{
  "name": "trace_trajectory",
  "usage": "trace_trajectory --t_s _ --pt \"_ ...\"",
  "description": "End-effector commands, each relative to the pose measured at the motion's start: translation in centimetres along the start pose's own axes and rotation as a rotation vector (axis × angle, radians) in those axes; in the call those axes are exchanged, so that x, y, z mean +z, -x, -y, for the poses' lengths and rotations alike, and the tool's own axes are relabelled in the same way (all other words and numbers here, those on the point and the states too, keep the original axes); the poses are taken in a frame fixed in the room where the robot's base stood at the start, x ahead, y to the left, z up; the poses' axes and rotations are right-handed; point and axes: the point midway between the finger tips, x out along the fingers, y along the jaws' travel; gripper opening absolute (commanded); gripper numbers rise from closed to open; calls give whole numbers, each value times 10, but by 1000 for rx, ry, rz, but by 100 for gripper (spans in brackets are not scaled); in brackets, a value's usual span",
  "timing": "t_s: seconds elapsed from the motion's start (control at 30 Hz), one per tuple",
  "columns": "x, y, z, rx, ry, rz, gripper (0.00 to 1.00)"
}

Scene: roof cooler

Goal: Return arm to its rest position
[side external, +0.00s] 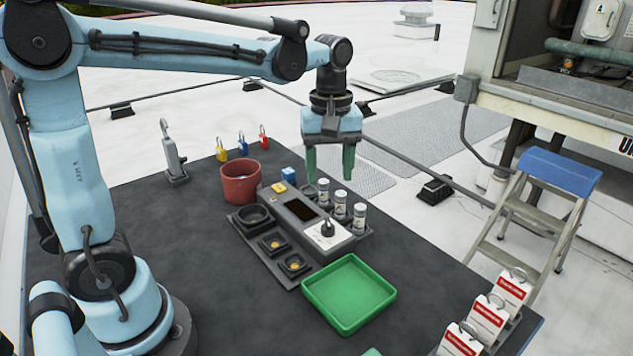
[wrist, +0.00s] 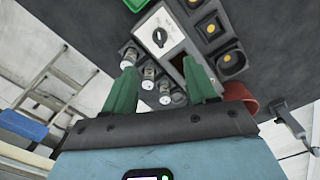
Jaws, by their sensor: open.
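My gripper (side external: 330,162) has two green fingers that point down and stand apart with nothing between them. It hangs above the far side of the dark work table (side external: 120,225), over the area of the small canisters. In the wrist view my gripper (wrist: 163,88) shows the same two spread green fingers. The light blue arm is stretched out from the left, its forearm roughly level across the top of the side view.
Below stand a grey switch box (side external: 322,229), several white canisters (side external: 341,204), a red pot (side external: 240,181), a green tray (side external: 348,294) and red-white tags (side external: 487,315). Coloured padlocks (side external: 242,144) line the back. A blue-topped stepladder (side external: 560,172) stands right of the table.

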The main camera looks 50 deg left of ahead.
Motion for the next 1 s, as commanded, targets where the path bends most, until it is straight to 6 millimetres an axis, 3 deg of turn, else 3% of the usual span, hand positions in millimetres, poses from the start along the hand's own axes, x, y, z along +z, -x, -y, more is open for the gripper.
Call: trace_trajectory --t_s 0.33,0.8,1.0 --pt "6 1 8 44 -89 -29 57" --pt "41 -17 56 294 -781 -382 57" --pt "48 -28 66 325 -971 -520 57"
